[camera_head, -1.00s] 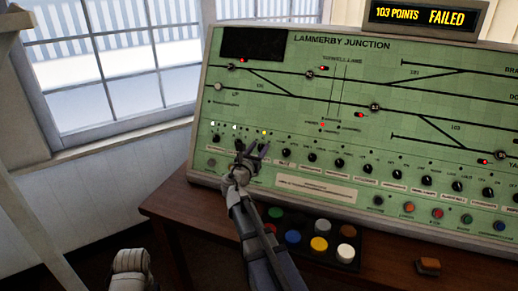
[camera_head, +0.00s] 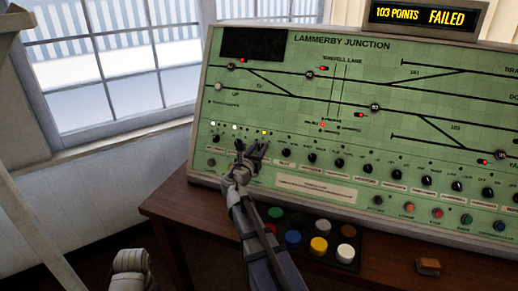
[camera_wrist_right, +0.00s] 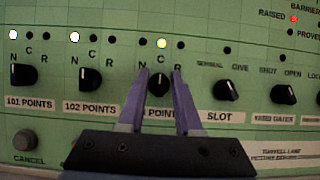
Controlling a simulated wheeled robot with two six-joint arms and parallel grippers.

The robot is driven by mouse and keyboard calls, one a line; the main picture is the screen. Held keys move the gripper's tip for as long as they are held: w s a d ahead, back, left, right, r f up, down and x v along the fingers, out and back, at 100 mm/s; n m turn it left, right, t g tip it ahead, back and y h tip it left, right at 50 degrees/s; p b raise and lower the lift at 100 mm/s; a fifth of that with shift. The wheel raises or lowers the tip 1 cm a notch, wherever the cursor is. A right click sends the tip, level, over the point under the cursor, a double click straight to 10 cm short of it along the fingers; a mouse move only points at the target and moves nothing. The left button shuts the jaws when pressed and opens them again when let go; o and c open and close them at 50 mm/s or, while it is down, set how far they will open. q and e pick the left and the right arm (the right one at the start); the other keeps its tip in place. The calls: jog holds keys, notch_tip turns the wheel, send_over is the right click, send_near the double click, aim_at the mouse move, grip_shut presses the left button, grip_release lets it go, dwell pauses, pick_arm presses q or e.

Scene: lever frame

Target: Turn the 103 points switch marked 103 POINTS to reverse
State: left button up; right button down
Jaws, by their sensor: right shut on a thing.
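The 103 points switch (camera_wrist_right: 159,86) is a small black rotary knob on the green panel, third from the left in its row. My right gripper (camera_wrist_right: 160,83) is shut on it, one finger on each side. The label below is partly covered by my fingers; only part of "POINTS" shows. Above the switch the middle lamp (camera_wrist_right: 161,43) glows yellow, and those beside it are dark. The knob appears to point about straight up. In the head view my right gripper (camera_head: 251,151) reaches the panel's lower left and hides the knob.
The 102 points switch (camera_wrist_right: 89,80) is close on the left and the slot switch (camera_wrist_right: 225,90) on the right. A display (camera_head: 424,16) reads "103 POINTS FAILED". Coloured buttons (camera_head: 319,245) stand on the desk below, near my right arm.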

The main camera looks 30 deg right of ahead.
jog(key=shift+m, duration=0.4)
jog(key=m+g, duration=0.1)
jog(key=m, duration=0.1)
jog(key=m+g+h, duration=0.1)
jog(key=m, duration=0.1)
jog(key=shift+w+r+m+g+p, duration=0.1)
jog(key=shift+m+g+p, duration=0.2)
jog(key=shift+m+p, duration=0.1)
jog(key=shift+m+g+h+p, duration=0.3)
jog(key=shift+m+g+p, duration=0.95)
jog(key=shift+m, duration=1.65)
jog(key=shift+g+b, duration=0.3)
jog(key=shift+g, duration=0.05)
jog(key=c, duration=0.9)
grip_release()
jog(key=shift+p+v, duration=0.5)
jog(key=shift+v, duration=3.45)
jog(key=shift+m, duration=0.3)
